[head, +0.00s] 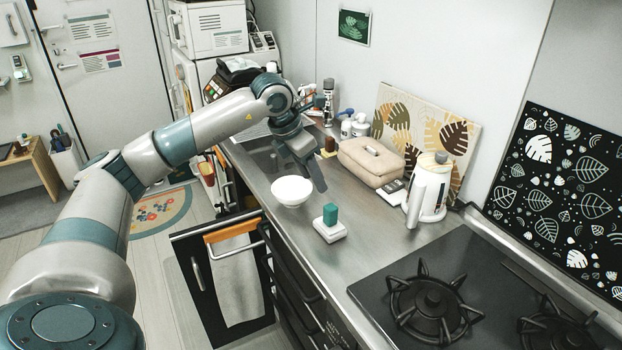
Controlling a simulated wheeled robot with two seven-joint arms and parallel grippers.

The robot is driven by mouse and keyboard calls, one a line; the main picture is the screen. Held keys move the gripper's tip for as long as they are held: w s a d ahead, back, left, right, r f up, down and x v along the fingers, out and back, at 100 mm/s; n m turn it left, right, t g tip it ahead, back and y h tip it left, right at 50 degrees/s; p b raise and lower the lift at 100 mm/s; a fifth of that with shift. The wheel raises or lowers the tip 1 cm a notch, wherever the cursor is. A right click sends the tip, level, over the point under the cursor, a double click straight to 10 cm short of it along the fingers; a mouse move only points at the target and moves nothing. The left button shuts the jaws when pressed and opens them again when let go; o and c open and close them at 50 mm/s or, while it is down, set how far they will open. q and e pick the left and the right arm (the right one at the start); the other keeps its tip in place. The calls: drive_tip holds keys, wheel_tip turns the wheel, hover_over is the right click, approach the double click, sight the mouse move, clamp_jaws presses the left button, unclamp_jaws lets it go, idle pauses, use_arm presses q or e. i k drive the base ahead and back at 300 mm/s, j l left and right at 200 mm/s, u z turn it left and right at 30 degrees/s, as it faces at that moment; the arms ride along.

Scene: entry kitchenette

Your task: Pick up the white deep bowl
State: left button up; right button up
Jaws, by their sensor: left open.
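The white deep bowl (291,192) stands upright on the steel counter (352,238), near its front edge. My left gripper (312,183) is open, just behind and above the bowl, with its fingers pointing down toward the bowl's far right side. I cannot tell whether a finger touches the rim. The bowl's inside looks empty. My right gripper is not in view.
A white holder with a green block (330,222) stands right of the bowl. A beige case (371,162) and a white kettle (430,190) stand behind, along the wall. The black stove (440,300) is at right. The sink (262,155) lies behind my gripper.

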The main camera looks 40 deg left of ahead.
sight(290, 192)
drive_tip(key=u, duration=1.3)
